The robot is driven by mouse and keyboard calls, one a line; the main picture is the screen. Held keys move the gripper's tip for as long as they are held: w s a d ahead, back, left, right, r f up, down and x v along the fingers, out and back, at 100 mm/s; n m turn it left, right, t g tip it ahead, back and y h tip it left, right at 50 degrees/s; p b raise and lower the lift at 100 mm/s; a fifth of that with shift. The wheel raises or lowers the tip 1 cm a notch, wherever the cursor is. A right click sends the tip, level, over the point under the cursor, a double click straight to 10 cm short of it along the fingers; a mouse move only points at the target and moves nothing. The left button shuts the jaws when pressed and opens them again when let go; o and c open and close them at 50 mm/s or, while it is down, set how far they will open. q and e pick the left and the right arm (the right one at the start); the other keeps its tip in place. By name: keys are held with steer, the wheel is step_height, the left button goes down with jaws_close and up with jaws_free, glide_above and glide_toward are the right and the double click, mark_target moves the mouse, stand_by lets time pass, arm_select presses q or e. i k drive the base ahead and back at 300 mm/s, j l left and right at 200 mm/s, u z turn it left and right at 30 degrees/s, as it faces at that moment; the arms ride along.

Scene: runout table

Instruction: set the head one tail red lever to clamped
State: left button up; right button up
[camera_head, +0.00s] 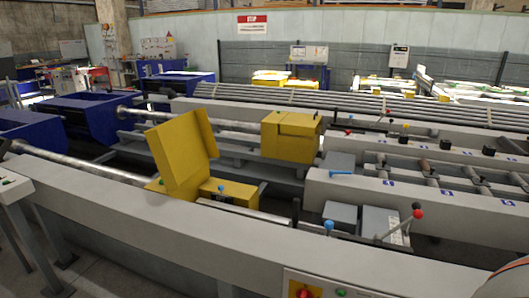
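A lever with a red ball knob (418,214) stands at the right on the near machine, beside a grey block (381,224). Its thin rod leans up and to the right from the block. No readable label shows whether this position is clamped. Smaller red knobs show farther back, one by the rear yellow box (348,131) and one near the bars (389,112); I cannot tell their lever positions. Neither of my grippers is in view. A curved grey and orange part, likely of my arm, fills the lower right corner.
Blue-knobbed levers (328,228) stand nearby. A yellow cover (182,155) is raised at the left; another yellow box (291,136) is closed behind. A long grey beam (180,235) crosses the front, with a control panel (320,287) carrying a red knob below it.

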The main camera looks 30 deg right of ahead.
mark_target(418, 214)
steer(key=z, duration=2)
steer(key=k+j+z, duration=0.1)
steer(key=z, duration=0.3)
